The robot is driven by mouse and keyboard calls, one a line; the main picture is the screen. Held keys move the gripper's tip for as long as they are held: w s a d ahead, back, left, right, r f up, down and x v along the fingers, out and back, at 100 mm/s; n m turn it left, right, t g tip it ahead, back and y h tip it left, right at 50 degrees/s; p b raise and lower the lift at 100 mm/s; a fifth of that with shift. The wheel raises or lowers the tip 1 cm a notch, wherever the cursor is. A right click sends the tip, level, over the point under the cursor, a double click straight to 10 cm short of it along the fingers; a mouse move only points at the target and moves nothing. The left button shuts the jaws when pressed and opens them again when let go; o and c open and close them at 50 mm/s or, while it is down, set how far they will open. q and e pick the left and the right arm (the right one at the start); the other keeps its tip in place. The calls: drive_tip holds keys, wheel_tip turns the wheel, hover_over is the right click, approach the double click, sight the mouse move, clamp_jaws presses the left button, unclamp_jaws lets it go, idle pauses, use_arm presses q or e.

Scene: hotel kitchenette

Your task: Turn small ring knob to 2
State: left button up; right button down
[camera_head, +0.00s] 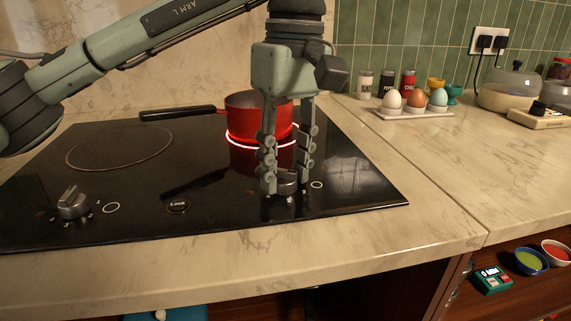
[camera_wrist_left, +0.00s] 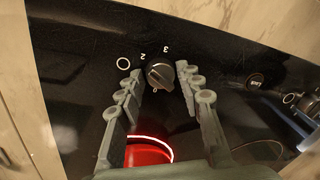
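The small ring knob (camera_head: 287,183) is a dark grey knob at the front right of the black cooktop, beside a small white ring mark. In the left wrist view the knob (camera_wrist_left: 160,74) has the marks 2 and 3 on its far side and a 0 on its near side; I cannot tell exactly which mark it points to. My left gripper (camera_head: 286,186) points straight down over it. Its fingers are open, one on each side of the knob, with narrow gaps showing in the wrist view. My right gripper is not in view.
A red pan (camera_head: 243,115) stands on a glowing ring just behind my left gripper, its black handle pointing left. Another knob (camera_head: 73,203) is at the cooktop's front left. A tray of eggs (camera_head: 413,112) stands on the right counter. The counter's front strip is clear.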

use_arm(q)
drive_tip(key=shift+o, duration=1)
wheel_tip(320, 180, up, 12)
drive_tip(key=shift+w+d, duration=0.25)
drive_tip(key=shift+d, duration=0.1)
